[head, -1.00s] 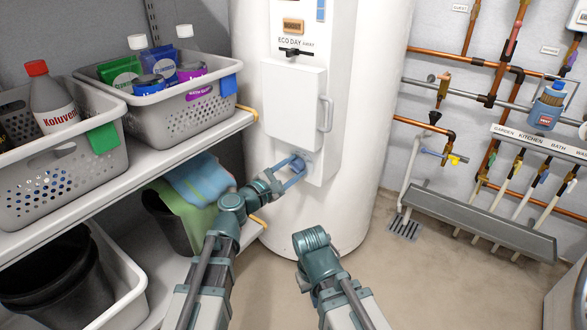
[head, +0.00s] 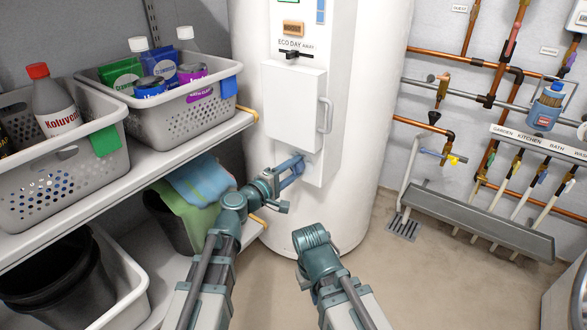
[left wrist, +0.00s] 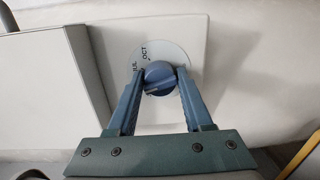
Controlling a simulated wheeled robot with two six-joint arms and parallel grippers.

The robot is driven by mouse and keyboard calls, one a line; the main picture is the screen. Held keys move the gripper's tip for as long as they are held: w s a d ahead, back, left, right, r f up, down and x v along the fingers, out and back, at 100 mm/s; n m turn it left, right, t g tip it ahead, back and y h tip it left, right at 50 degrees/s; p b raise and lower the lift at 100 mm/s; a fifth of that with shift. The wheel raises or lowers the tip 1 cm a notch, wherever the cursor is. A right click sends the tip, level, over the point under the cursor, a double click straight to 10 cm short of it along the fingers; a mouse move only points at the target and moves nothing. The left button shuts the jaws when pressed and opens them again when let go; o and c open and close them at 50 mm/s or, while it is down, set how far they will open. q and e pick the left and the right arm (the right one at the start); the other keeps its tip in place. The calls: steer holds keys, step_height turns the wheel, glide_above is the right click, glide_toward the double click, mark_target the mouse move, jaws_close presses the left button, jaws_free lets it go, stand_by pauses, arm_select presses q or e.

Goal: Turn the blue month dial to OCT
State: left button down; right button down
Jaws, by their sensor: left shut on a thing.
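The blue month dial (left wrist: 158,74) shows in the left wrist view as a round knob on a pale disc (left wrist: 178,52). JUL and OCT are printed on the disc, at the knob's upper left. Other labels are hidden or unreadable. My left gripper (left wrist: 160,80) is shut on the knob, one finger on each side. A paler line crosses the knob, but I cannot tell which month it marks. In the head view my left gripper (head: 291,168) reaches the lower front of the white tank and covers the dial.
A white door with a handle (head: 325,114) sits just above the dial on the tank (head: 350,205). A shelf (head: 160,160) with baskets stands at the left. Pipes and a grey trough (head: 480,222) are at the right. The floor before the tank is clear.

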arm_select(q)
steer(key=m, duration=0.7)
steer(key=shift+m+y, duration=0.3)
steer(key=shift+y, duration=0.1)
steer(key=m, duration=0.3)
steer(key=shift+m+t+y, duration=0.3)
steer(key=shift+m, duration=1.5)
steer(key=shift+s+d+f, duration=0.1)
steer(key=shift+c, duration=1.8)
jaws_free()
